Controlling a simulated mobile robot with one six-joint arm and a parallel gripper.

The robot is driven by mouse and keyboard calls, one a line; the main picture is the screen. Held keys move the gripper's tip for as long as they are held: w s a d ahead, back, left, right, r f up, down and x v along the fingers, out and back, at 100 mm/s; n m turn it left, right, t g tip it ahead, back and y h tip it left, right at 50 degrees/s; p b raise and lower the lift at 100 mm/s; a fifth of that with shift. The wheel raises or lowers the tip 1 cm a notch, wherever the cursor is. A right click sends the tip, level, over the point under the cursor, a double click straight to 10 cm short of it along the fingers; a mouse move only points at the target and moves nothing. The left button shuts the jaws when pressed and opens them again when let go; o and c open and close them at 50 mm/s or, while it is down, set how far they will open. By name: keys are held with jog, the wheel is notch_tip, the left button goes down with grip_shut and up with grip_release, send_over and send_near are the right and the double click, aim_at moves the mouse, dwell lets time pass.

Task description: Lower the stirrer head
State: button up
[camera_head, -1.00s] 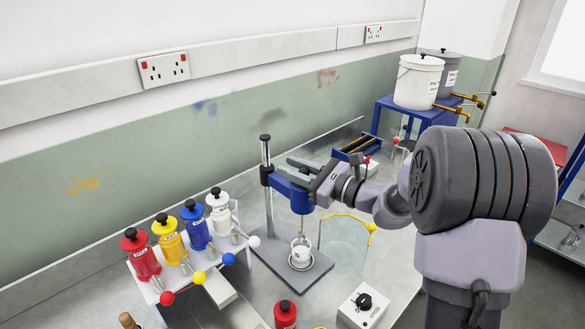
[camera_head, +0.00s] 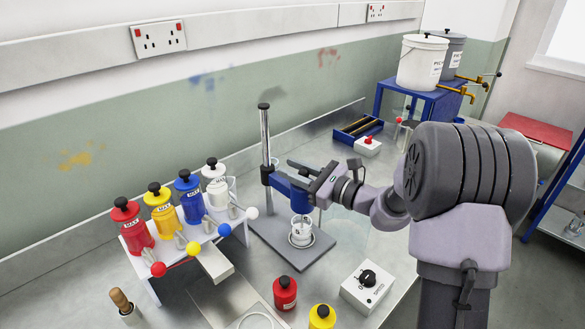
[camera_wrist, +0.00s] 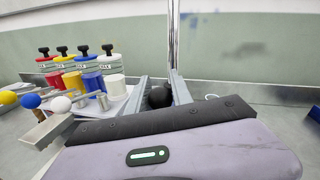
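The stirrer head (camera_head: 289,186) is a blue arm clamped on an upright silver column (camera_head: 265,137). It sits partway down, with much of the column bare above it. A white beaker (camera_head: 301,231) stands under the head on the grey base plate (camera_head: 265,235). The thin stirring rod enters the beaker's opening. My gripper (camera_head: 300,170) is at the head, reaching in from the right. In the wrist view, a black knob (camera_wrist: 159,97) sits between my two grey fingers, which look closed on it; the contact itself is partly hidden.
Several colored dispensers (camera_head: 162,216) with ball-ended levers stand on a white rack to the left. A red jar (camera_head: 285,293), a yellow jar (camera_head: 321,317) and a white dial box (camera_head: 367,287) are in front. A blue tray (camera_head: 358,129) lies behind on the bench.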

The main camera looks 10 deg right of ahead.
jog(key=o, duration=0.4)
jog(key=shift+f, duration=0.3)
jog(key=shift+c, duration=0.2)
jog(key=shift+r, duration=0.1)
jog(key=p+v, duration=0.3)
jog(key=v, duration=1.4)
jog(key=shift+s+d, duration=0.15)
jog(key=shift+s, duration=0.05)
